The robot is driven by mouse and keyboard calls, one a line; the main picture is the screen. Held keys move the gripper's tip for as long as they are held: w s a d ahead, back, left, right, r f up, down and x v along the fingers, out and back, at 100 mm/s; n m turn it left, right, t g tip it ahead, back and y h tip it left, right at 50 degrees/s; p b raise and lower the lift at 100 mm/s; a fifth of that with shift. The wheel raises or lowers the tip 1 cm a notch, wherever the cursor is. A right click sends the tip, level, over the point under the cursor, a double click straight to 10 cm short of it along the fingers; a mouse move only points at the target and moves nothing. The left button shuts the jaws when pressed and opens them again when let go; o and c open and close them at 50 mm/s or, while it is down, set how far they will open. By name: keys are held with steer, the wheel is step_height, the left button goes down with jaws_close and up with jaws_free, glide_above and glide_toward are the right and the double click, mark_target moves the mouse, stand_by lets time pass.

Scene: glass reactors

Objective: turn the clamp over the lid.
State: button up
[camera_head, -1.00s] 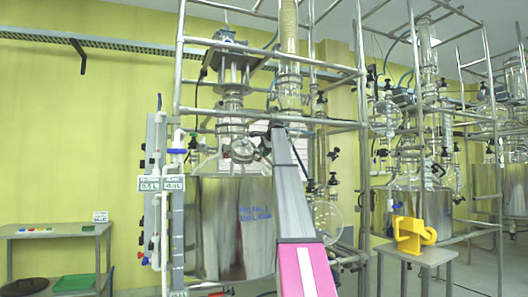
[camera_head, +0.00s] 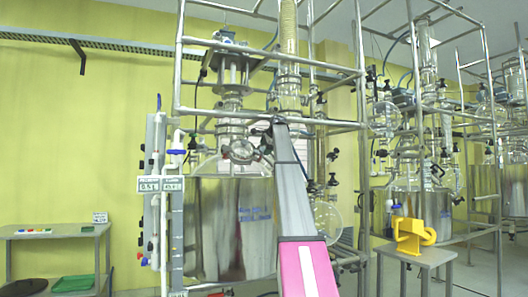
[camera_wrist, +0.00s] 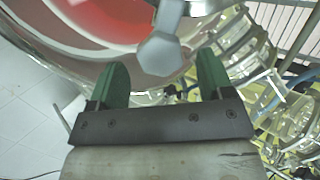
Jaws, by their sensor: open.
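The clamp's grey hexagonal head (camera_wrist: 160,52) shows in the wrist view, just beyond my fingertips and roughly centred between them. Its metal bar runs up out of the frame. Behind it is a round, glass-like rim with a red area (camera_wrist: 105,15), possibly the lid. My gripper (camera_wrist: 163,66) has two green fingers spread wide apart, with nothing held between them. In the head view the lid area with metal fittings (camera_head: 240,150) sits on top of the large reactor vessel (camera_head: 230,225). My arm crosses in front of its right side, and my gripper is too small to make out there.
Metal frame bars (camera_head: 270,112) surround the reactor above and at its sides. A gauge panel (camera_head: 160,190) stands at its left. A yellow device (camera_head: 412,234) sits on a small table to the right. A side table (camera_head: 60,232) stands far left.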

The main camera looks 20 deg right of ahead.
steer(key=v, duration=0.8)
steer(key=shift+d, duration=0.1)
